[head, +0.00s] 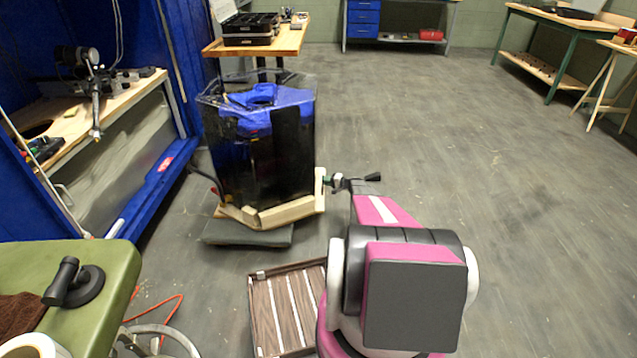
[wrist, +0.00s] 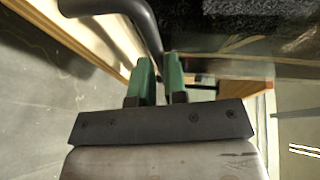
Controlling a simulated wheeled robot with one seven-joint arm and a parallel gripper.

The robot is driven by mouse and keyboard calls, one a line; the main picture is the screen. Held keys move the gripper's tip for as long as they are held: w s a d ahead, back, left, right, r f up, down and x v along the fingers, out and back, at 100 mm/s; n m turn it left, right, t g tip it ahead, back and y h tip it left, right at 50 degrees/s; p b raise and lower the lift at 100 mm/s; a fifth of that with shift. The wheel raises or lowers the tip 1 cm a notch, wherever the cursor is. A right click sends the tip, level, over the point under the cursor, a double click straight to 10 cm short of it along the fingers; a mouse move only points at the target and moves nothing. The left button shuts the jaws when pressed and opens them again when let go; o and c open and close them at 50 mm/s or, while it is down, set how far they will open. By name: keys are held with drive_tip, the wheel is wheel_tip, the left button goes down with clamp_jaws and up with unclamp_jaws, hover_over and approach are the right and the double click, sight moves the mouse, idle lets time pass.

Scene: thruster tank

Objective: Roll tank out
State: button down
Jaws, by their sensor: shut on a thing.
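The tank (head: 262,150) is a clear, many-sided vessel with dark contents and a blue object (head: 262,97) near its top. It stands upright on a pale wooden base (head: 270,215). My gripper (wrist: 158,72) is shut on this bar. In the head view my gripper (head: 340,182) is small, at the tank's lower right, partly hidden by my arm.
A blue-framed bench (head: 150,190) stands close on the tank's left, and a wooden table (head: 290,42) behind it. A flat grey-green pad (head: 248,233) is at the base's front. A slatted crate (head: 262,305) lies nearer. Open floor (head: 480,150) spreads to the right.

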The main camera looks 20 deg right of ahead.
drive_tip(key=s+d, duration=0.3)
drive_tip(key=d, duration=0.9)
drive_tip(key=s+d+f, duration=0.1)
drive_tip(key=s+d, duration=0.3)
drive_tip(key=d, duration=0.8)
drive_tip(key=shift+s+d, duration=0.15)
drive_tip(key=shift+s, duration=0.15)
drive_tip(key=shift+w+a, duration=0.1)
drive_tip(key=shift+a, duration=0.2)
drive_tip(key=c, duration=1.2)
unclamp_jaws()
drive_tip(key=shift+f, duration=0.1)
drive_tip(key=shift+r, duration=0.2)
drive_tip(key=v, duration=1.1)
drive_tip(key=shift+a, duration=0.1)
